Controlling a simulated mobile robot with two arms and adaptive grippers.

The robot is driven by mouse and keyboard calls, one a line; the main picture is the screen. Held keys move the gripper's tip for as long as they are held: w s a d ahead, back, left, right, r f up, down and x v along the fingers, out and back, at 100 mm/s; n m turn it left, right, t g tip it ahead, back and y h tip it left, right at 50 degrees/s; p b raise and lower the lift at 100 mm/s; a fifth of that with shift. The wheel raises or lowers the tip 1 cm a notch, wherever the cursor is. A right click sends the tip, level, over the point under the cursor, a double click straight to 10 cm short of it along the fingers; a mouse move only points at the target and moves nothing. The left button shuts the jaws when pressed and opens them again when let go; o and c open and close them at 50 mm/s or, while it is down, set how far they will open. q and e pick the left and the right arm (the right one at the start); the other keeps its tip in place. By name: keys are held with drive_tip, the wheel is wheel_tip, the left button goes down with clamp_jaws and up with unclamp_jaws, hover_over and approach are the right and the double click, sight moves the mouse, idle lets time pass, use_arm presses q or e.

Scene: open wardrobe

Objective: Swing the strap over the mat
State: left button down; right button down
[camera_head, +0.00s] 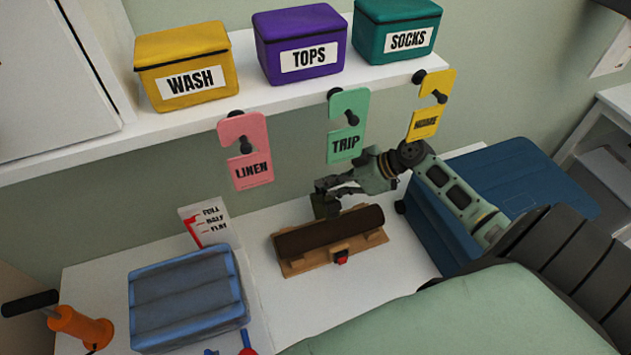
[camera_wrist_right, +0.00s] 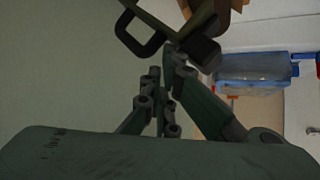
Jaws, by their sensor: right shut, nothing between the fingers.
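The mat (camera_head: 330,232) is a dark brown roll lying on a wooden cradle (camera_head: 293,267) on the white surface. A small red catch (camera_head: 341,258) sits at the cradle's front edge. A dark olive piece, apparently the strap (camera_head: 324,206), stands up behind the roll's left half. In the right wrist view the strap (camera_wrist_right: 188,27) is an olive band with a black loop at its end. My right gripper (camera_head: 327,187) is shut and empty, close by the strap; whether it touches it I cannot tell. My left gripper is not in view.
A blue case (camera_head: 510,185) stands right of the cradle, near my right arm. A ribbed blue bag (camera_head: 187,297) and an orange tool with a black handle (camera_head: 78,324) are at left. Tags hang from the shelf (camera_head: 75,150) above. White surface is clear around the cradle's front.

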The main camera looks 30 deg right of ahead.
drive_tip(key=shift+s+a+p, duration=0.2)
drive_tip(key=shift+s+p, duration=0.05)
drive_tip(key=shift+s, duration=0.45)
drive_tip(key=shift+s+a+p, duration=0.15)
drive_tip(key=shift+s+p, duration=0.1)
drive_tip(key=shift+s, duration=0.4)
drive_tip(key=shift+r+p, duration=2.4)
drive_tip(key=shift+r, duration=1.15)
drive_tip(key=shift+f, duration=0.1)
